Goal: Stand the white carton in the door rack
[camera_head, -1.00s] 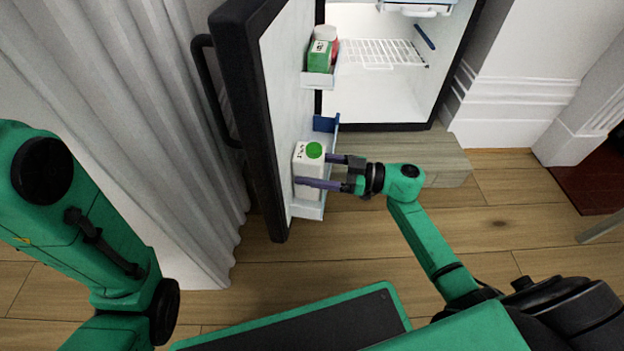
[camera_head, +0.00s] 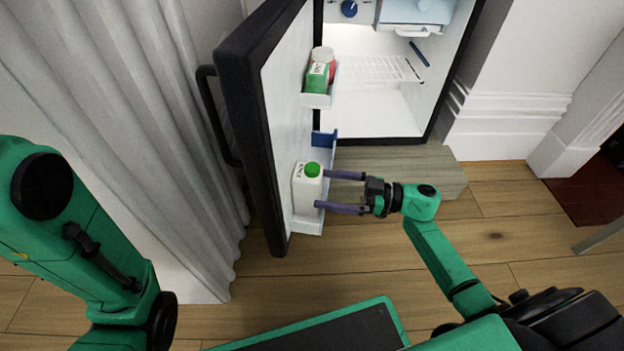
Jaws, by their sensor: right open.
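The white carton (camera_head: 306,195) with a green cap stands upright in the lower door rack (camera_head: 310,226) of the open fridge door. My right gripper (camera_head: 338,191) is open, just to the right of the carton. Its two purple fingers point left at the carton, with their tips close to its right side; I cannot tell whether they touch it. Of my left arm only the links show at the left edge; its gripper is out of view.
The fridge door (camera_head: 256,110) stands open. An upper door rack (camera_head: 318,101) holds a green carton (camera_head: 317,79) and a red-and-white item (camera_head: 323,57). A wire shelf (camera_head: 375,69) is inside the fridge. A grey curtain (camera_head: 150,110) hangs left of the door. Wooden floor (camera_head: 480,240) is clear at right.

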